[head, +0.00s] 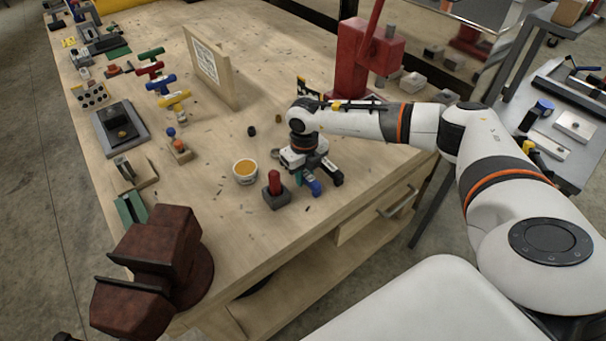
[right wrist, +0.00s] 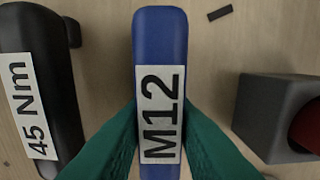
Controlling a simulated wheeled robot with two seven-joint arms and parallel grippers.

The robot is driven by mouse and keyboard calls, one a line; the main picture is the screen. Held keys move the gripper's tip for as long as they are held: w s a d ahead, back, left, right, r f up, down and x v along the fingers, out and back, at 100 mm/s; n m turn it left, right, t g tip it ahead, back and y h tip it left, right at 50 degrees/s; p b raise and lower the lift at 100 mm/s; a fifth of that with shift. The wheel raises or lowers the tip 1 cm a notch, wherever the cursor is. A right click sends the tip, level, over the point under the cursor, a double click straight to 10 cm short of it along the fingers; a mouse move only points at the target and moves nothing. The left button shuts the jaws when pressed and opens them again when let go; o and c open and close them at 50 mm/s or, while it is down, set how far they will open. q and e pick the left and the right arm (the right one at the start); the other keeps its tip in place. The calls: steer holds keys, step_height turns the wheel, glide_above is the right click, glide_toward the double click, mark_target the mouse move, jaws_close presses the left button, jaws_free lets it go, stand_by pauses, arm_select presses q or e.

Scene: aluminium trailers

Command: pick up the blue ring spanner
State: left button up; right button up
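The blue ring spanner (right wrist: 160,45) shows in the right wrist view as a blue handle with a white "M12" label. In the head view its blue end (head: 314,187) sticks out from under my right gripper (head: 299,176), near the front edge of the workbench. The green fingers of my right gripper, which also show in the right wrist view (right wrist: 160,128), lie against both sides of the handle with no gap to be seen. My left gripper is not in view.
A black "45 Nm" handle (right wrist: 38,95) lies close left of the spanner in the right wrist view. A dark block with a red knob (head: 275,192) stands close on the other side. A white cup (head: 245,172) and a dark red vise (head: 160,262) are on the bench (head: 225,205).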

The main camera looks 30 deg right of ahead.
jaws_close()
steer(key=shift+r, duration=0.1)
step_height(320, 180, up, 9)
steer(key=shift+r+b, duration=0.1)
steer(key=shift+b, duration=1.1)
steer(key=shift+r, duration=0.35)
